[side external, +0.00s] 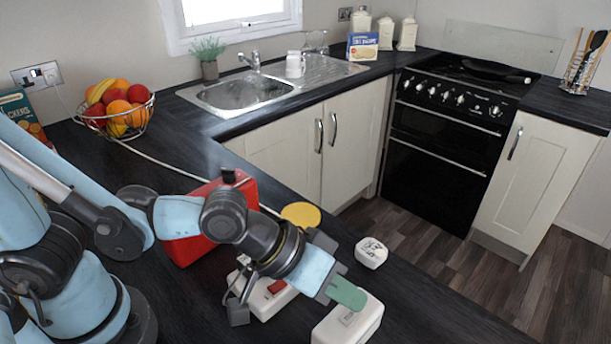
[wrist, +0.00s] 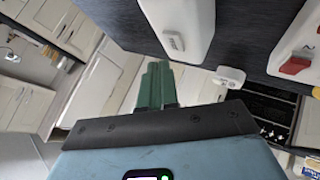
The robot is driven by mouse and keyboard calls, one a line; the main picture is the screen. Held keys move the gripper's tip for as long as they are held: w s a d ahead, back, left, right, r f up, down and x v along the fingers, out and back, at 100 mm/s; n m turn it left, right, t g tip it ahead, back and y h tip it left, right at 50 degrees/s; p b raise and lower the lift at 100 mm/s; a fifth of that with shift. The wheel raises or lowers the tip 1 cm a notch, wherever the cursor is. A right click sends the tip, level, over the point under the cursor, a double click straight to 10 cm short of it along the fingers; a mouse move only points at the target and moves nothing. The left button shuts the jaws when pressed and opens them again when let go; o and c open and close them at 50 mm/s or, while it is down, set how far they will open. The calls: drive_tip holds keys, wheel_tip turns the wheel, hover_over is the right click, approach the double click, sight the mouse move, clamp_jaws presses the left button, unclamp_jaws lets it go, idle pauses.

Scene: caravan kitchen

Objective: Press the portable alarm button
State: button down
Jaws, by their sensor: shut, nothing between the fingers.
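My gripper (side external: 347,294) has green fingers, shut with nothing between them; they also show in the wrist view (wrist: 156,86). In the side view the fingers are over the counter, between a white box with a red switch (side external: 271,289) and a plain white box (side external: 348,322) at the front. The red-switch box is partly covered by my arm; the red switch also shows at the right of the wrist view (wrist: 296,65). A small white block with dark marks (side external: 371,252) lies farther back. I cannot tell which is the portable alarm button.
A red container (side external: 205,215) and a yellow disc (side external: 301,214) are close behind my wrist. A dark padlock-like object (side external: 238,312) is by the red-switch box. A fruit bowl (side external: 118,120) and sink (side external: 240,92) are farther back. The counter's right edge drops to the floor.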

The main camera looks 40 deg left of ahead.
sight(343, 313)
drive_tip(key=shift+r, duration=2.7)
drive_tip(key=w+a+y, duration=0.1)
drive_tip(key=a+y, duration=0.5)
drive_tip(key=a, duration=1.9)
drive_tip(key=shift+w+f+n+t+y, duration=0.2)
drive_tip(key=shift+w+n+t+y, duration=0.1)
drive_tip(key=shift+w+t+y, duration=0.1)
